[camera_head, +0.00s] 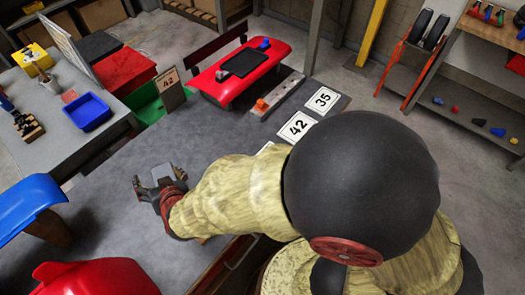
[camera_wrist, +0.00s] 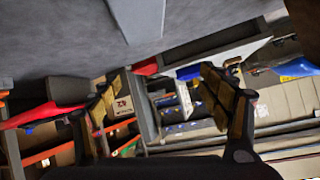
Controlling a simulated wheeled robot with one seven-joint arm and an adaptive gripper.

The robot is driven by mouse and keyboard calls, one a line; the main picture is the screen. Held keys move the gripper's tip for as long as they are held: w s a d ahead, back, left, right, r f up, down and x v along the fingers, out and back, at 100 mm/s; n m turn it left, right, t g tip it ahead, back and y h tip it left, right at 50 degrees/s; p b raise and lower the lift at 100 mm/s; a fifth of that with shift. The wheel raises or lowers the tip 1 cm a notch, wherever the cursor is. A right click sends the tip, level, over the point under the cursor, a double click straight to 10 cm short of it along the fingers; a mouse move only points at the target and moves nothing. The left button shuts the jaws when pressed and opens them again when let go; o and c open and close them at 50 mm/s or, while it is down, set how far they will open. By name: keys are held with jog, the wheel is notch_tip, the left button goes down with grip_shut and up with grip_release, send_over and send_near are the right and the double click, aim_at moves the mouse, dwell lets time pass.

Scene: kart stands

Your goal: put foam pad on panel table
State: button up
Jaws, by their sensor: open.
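A large dark grey table (camera_head: 112,232), which carries red and blue body panels, looks like the panel table. A small light grey flat piece (camera_head: 163,171) lies at my gripper on this table; it may be the foam pad, but I cannot tell for sure. It also shows as a grey slab (camera_wrist: 138,18) at the top of the wrist view, its far part cut off. My gripper (camera_head: 157,182) is open, low by the grey piece. In the wrist view the open fingers (camera_wrist: 163,80) stand wide apart with nothing held between them.
A red panel (camera_head: 240,75) with a black pad (camera_head: 245,62) sits at the back. White number plates 42 (camera_head: 298,126) and 35 (camera_head: 323,100) lie to the right. A blue panel (camera_head: 28,200) and red panel (camera_head: 95,280) are front left. A blue tray (camera_head: 87,112) stands on another table.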

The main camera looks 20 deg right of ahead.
jog(key=d+r+g, duration=0.2)
jog(key=d+r, duration=1.1)
jog(key=r, duration=0.1)
jog(key=s+d+r+g+h, duration=0.1)
jog(key=s+d+r+h, duration=0.1)
jog(key=s+d, duration=0.6)
jog(key=s+d+r+m+g+h, duration=0.1)
jog(key=s+d+r+g+h, duration=0.1)
jog(key=s+d, duration=0.6)
jog(key=d, duration=0.5)
jog(key=shift+s, duration=0.2)
jog(key=shift+c, duration=0.9)
